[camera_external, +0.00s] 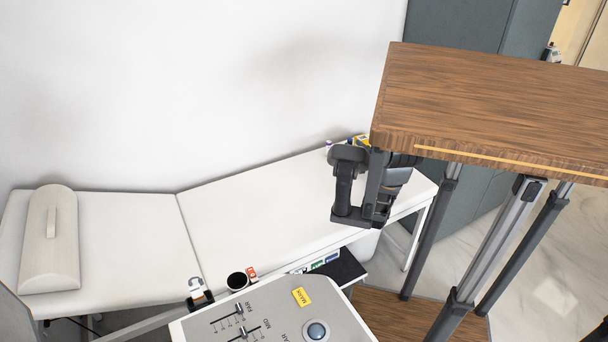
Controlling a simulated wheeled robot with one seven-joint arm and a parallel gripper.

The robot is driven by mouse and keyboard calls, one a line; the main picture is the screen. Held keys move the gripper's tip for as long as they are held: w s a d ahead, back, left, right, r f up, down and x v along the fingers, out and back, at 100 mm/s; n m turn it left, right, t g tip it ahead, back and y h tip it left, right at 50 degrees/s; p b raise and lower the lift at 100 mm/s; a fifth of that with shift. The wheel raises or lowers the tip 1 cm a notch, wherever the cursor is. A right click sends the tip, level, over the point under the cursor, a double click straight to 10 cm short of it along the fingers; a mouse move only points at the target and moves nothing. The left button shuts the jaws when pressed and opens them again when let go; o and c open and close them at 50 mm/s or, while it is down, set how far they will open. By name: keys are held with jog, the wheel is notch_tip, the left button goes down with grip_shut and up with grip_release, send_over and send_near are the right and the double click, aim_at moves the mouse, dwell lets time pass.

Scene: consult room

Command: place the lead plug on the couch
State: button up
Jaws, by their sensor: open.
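The couch (265,210) is a long white padded bench along the wall, with a seam across it. My gripper (360,222), dark grey, is over the right part of the couch, left of the wooden top. It is open, with nothing visible held in it; its height above the couch is hard to judge. I cannot surely pick out the lead plug. A small white and black piece (197,287) at the front edge of the couch, beside the console, may be it, but it is too small to tell.
A grey console (270,318) with sliders stands in front, a black cup-like thing (238,281) at its back edge. A wooden top (490,100) fills the upper right. The couch's middle is clear.

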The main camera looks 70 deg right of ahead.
jog(key=v, duration=0.8)
jog(key=shift+b, duration=0.45)
